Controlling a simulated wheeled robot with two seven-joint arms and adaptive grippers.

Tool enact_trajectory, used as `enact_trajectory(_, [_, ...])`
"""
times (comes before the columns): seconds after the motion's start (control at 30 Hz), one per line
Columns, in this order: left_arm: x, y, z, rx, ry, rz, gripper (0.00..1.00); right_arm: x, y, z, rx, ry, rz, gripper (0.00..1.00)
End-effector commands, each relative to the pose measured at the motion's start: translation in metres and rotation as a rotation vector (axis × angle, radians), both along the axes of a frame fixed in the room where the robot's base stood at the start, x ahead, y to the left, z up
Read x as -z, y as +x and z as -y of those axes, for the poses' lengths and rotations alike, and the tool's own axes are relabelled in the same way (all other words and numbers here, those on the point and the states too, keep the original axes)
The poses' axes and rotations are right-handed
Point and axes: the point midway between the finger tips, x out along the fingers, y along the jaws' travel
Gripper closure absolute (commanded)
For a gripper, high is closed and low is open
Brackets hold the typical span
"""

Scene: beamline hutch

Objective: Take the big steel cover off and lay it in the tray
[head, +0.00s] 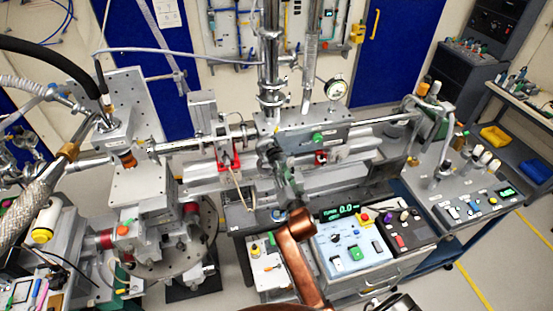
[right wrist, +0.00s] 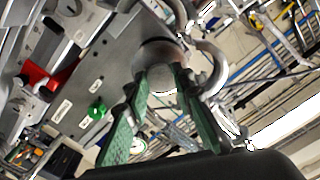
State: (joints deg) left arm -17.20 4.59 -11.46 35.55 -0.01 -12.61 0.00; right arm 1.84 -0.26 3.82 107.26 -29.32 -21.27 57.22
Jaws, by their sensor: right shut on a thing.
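My right gripper (head: 271,147) reaches up to the left part of the front of the grey steel box (head: 340,135). In the right wrist view its green fingers (right wrist: 160,88) are closed on a round steel part, which looks like the big steel cover (right wrist: 160,55). The cover appears to be still against the grey plate of the box; I cannot tell if there is a gap. In the head view my gripper mostly hides it. My left gripper is not in view. I cannot tell which thing is the tray.
A green knob (head: 318,137) is close to the right of my gripper, and it also shows in the right wrist view (right wrist: 97,108). A red clamp (head: 228,160) is to the left. Control boxes (head: 350,250) stand below, in front. A steel column (head: 270,60) rises above.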

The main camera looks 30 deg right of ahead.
Motion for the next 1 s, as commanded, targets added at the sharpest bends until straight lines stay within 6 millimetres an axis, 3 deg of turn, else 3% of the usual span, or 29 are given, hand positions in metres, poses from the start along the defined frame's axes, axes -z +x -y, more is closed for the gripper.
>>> enact_trajectory(0.37, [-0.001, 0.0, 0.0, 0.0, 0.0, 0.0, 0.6, 0.0, -0.003, -0.001, 0.0, 0.001, 0.0, 1.0])
enact_trajectory(1.0, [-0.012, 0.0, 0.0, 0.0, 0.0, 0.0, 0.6, -0.001, -0.032, -0.008, 0.0, 0.001, 0.0, 1.0])
